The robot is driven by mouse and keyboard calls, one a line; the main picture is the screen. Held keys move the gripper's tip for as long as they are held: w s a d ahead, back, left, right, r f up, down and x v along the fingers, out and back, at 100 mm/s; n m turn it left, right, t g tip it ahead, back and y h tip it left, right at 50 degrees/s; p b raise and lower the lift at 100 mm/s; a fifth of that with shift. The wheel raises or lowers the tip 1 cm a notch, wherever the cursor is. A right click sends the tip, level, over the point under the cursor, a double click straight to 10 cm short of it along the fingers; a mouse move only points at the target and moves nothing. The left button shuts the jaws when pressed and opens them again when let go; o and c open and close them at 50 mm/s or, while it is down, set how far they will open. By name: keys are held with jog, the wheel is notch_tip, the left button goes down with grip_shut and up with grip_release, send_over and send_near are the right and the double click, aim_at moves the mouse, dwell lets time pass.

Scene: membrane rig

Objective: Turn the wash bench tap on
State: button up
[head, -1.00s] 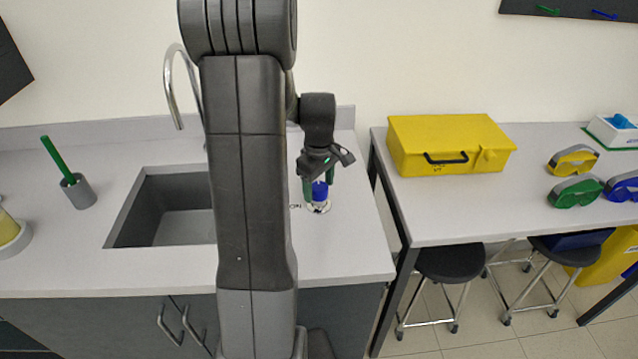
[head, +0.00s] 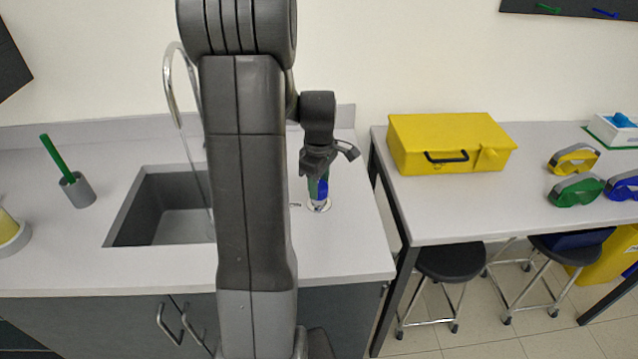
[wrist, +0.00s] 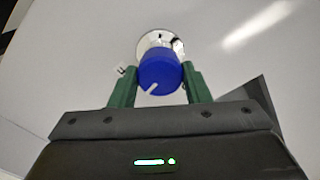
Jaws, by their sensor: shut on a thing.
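The wash bench tap has a blue knob (head: 322,189) on a round metal plate on the bench top, right of the sink. In the wrist view the knob (wrist: 160,70) sits between my green fingers, its white pointer mark towards the lower left. My gripper (head: 317,187) points down and is shut on the knob. The curved metal spout (head: 171,85) stands behind the sink (head: 125,215). A thin stream of water (head: 192,160) runs from its tip down into the sink. My arm hides the sink's right part.
A grey cup (head: 78,191) with a green-handled brush stands left of the sink. A yellow case (head: 450,140) and several goggles lie on the table to the right. Black stools (head: 450,263) stand under that table. Bench space around the knob is clear.

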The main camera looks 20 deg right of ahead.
aim_at(319, 185)
jog(key=n, duration=0.6)
jog(key=shift+b, duration=0.35)
jog(key=shift+n, duration=0.4)
jog(key=o, duration=1)
jog(key=shift+r, duration=0.15)
notch_tip(319, 185, up, 14)
jog(key=shift+f+b, duration=0.2)
jog(key=shift+b, duration=0.1)
jog(key=shift+f, duration=0.1)
notch_tip(319, 185, down, 14)
jog(key=shift+r+p, duration=0.1)
jog(key=shift+p, duration=0.2)
